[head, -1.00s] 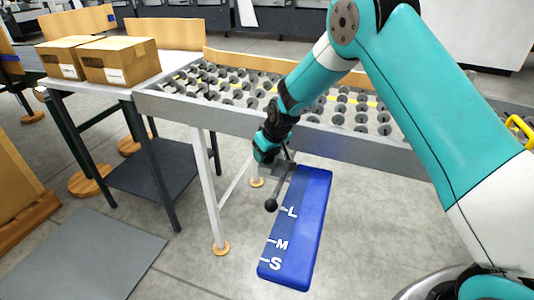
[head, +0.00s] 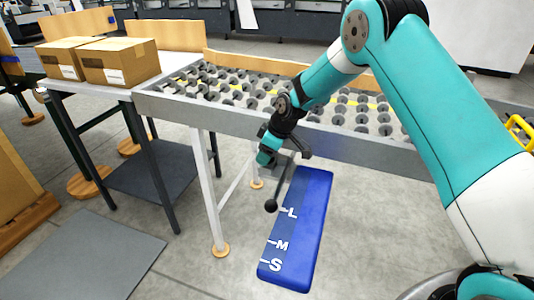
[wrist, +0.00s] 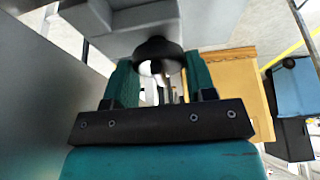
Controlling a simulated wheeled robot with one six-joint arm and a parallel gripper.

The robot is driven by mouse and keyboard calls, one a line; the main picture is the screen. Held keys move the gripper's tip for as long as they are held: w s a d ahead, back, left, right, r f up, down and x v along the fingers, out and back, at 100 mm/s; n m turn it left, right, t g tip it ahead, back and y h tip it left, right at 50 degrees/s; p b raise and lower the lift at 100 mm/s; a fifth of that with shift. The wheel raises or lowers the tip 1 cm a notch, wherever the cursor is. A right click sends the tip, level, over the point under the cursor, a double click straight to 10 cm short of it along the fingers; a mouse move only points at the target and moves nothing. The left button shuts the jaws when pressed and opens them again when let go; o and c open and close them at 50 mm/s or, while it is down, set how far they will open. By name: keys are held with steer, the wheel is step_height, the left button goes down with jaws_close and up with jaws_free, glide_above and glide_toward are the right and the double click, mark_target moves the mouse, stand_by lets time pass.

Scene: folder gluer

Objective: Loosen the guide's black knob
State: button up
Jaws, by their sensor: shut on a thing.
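My gripper (head: 268,152) is at the near side of the roller conveyor, above the blue board. In the wrist view its two teal fingers (wrist: 160,72) are shut on a black knob (wrist: 157,46), with a bright metal part showing below it. The knob sits against a grey block (wrist: 135,22), which I take to be part of the guide. In the head view my gripper hides the knob. A thin dark rod with a black ball end (head: 271,206) hangs just below my gripper, in front of the blue board (head: 310,215) marked L, M and S.
The roller conveyor (head: 170,108) runs behind my gripper, its grey side rail close by. Two cardboard boxes (head: 120,62) stand on a table at the left. A white conveyor leg (head: 208,190) stands left of the board. Floor between leg and board is clear.

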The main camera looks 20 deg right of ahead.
steer(key=shift+s, duration=0.1)
steer(key=o, duration=0.9)
steer(key=shift+c, duration=0.2)
steer(key=v, duration=1.7)
steer(key=shift+r, duration=0.2)
